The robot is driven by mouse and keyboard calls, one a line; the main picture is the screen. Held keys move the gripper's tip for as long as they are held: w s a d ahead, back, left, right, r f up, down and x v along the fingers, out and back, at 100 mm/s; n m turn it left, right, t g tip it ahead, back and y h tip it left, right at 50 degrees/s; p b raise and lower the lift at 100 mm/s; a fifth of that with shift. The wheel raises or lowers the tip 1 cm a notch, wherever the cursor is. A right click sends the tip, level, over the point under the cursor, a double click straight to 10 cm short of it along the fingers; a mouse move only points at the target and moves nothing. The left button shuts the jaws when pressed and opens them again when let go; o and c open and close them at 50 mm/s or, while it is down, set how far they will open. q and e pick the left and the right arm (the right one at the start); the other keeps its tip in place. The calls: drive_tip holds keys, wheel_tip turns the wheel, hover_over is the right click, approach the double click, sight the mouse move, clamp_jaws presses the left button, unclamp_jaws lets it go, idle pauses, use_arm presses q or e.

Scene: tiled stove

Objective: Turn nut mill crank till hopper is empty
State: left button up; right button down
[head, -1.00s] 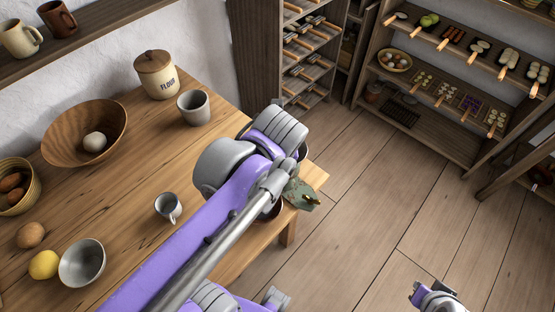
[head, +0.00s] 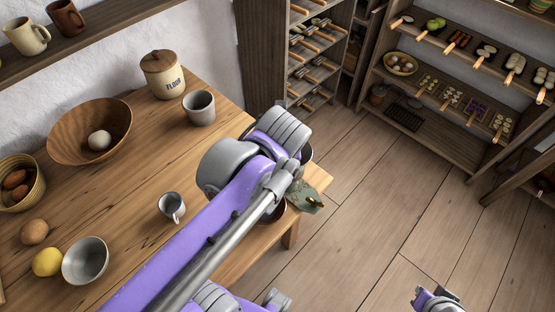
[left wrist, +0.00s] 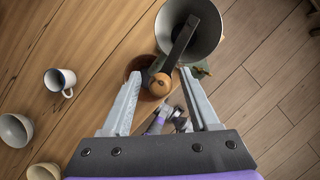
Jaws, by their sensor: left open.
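The nut mill's grey metal hopper (left wrist: 205,38) shows at the top of the left wrist view. A dark crank arm (left wrist: 183,42) crosses it and ends in a round wooden knob (left wrist: 159,84). I make out no nuts in the visible part of the hopper. My left gripper (left wrist: 161,76) is open, with one finger on each side of the knob; contact is not clear. In the head view my left arm hides most of the mill and the gripper. A reddish-brown bowl (left wrist: 135,66) sits under the mill. Part of my right arm's end (head: 437,299) shows at lower right, its jaws unclear.
A grey-green cloth (head: 304,197) lies at the table corner by the mill. A small mug (head: 172,207), a grey cup (head: 199,108), a flour jar (head: 162,75) and a wooden bowl (head: 75,142) stand on the table (head: 120,220). Floor to the right is clear.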

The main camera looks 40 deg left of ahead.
use_arm(q)
drive_tip(key=v, duration=1)
drive_tip(key=shift+r, duration=0.4)
drive_tip(key=shift+s, duration=0.1)
